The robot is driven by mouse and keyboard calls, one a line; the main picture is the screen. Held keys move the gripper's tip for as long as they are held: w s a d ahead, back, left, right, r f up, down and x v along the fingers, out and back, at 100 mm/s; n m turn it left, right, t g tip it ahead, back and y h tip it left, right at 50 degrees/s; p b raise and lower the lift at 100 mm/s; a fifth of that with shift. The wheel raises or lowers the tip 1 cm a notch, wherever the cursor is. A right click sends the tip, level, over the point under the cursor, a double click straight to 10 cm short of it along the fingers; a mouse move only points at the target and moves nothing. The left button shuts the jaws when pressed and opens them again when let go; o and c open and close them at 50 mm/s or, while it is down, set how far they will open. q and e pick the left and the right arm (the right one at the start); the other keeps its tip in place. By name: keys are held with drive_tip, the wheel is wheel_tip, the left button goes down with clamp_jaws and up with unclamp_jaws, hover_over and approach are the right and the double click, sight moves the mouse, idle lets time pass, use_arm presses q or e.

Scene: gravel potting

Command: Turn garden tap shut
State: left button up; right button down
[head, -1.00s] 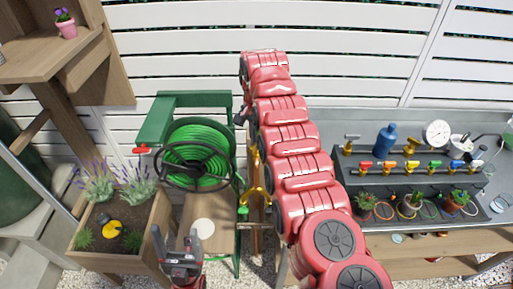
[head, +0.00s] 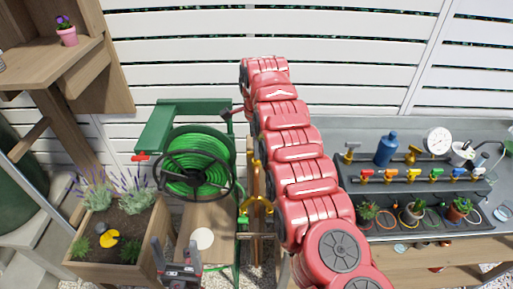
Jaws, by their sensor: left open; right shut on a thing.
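The garden tap stands on a wooden post (head: 259,226) right of the hose reel; I take the brass fittings (head: 256,172) along it as part of it. A yellow forked fitting (head: 258,204) sits lower on the post. My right arm reaches up in front and hides much of the tap. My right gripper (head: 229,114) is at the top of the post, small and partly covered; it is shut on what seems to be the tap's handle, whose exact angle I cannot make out. My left gripper (head: 181,268) is open and empty at the bottom, in front of the reel.
The green hose reel (head: 197,163) has a dark wheel and a red-handled end (head: 141,157). A planter box (head: 145,245) with lavender stands left. A bench at right holds a blue bottle (head: 387,147), a gauge (head: 438,141), coloured valves and potted plants.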

drive_tip(key=shift+w+r+m, duration=0.1)
drive_tip(key=shift+m, duration=0.5)
drive_tip(key=c, duration=0.9)
unclamp_jaws()
drive_tip(key=shift+o, duration=0.2)
drive_tip(key=shift+d+r, duration=0.1)
drive_tip(key=shift+r, duration=0.45)
wheel_tip(320, 180, up, 3)
drive_tip(key=shift+r+p, duration=0.15)
drive_tip(key=shift+p, duration=0.75)
wheel_tip(320, 180, up, 13)
drive_tip(key=p, duration=1.3)
